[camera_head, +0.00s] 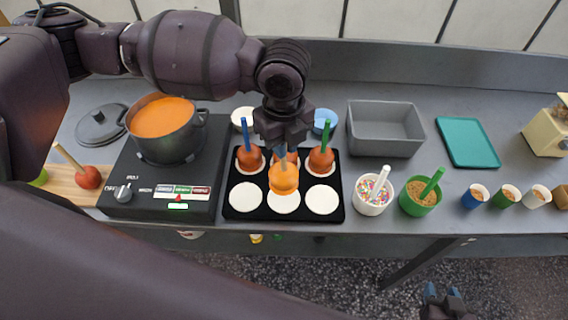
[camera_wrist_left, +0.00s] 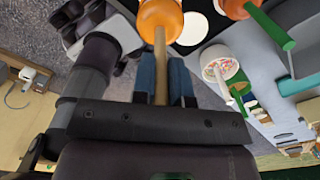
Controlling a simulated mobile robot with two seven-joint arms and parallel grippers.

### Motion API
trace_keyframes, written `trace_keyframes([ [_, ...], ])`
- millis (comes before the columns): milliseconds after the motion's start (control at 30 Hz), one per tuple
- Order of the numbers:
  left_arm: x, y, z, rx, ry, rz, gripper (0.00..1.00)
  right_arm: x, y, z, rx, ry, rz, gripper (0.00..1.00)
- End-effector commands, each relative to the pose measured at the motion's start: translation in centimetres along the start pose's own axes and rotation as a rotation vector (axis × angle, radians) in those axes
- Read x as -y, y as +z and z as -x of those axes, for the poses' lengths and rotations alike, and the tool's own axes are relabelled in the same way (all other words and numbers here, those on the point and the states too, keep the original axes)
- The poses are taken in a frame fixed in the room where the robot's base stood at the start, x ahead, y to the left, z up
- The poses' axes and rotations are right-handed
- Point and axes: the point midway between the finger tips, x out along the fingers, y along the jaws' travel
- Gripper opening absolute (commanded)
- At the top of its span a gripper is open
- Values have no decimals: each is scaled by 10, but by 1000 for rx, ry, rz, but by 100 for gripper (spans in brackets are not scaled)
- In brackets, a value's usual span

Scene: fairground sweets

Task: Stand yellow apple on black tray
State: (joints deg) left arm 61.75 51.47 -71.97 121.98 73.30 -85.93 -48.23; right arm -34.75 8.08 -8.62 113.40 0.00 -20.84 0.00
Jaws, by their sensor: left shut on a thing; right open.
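The yellow apple (camera_head: 283,180), glossy yellow-orange, hangs upright by its wooden stick from my left gripper (camera_head: 287,150). It is over the middle column of the black tray (camera_head: 234,207); I cannot tell whether it touches the tray. In the left wrist view the apple (camera_wrist_left: 160,20) is at the top, with its stick between the blue fingers of my left gripper (camera_wrist_left: 162,82). On the tray's back row stand a red apple with a blue stick (camera_head: 249,159) and one with a green stick (camera_head: 321,160). The back middle spot is mostly hidden. My right gripper (camera_head: 445,298) is open and empty at bottom right.
White discs show on the tray's front row. The stove (camera_head: 150,202) with a pot of orange syrup (camera_head: 163,120) is left of the tray. A sprinkle cup (camera_head: 371,203) and green crumb cup (camera_head: 415,205) stand right. A grey bin (camera_head: 384,135) is behind.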

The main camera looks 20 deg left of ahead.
Motion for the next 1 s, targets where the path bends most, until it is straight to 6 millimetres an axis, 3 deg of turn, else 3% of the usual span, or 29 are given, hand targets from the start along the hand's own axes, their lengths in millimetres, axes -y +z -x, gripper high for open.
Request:
trace_keyframes([
  [100, 0, 0, -17, -1, 1, 0, 0, 0, 0, 0, 0, 0, 0, 43],
  [367, 0, 0, -32, -1, -1, -1, 0, 0, 0, 0, -1, 0, 0, 43],
  [633, 0, 0, -66, 0, 1, 1, 0, 0, 0, -1, -1, 0, 0, 43],
  [1000, 0, 0, -70, 0, -1, 0, 0, 0, 0, 0, -2, 0, 0, 43],
])
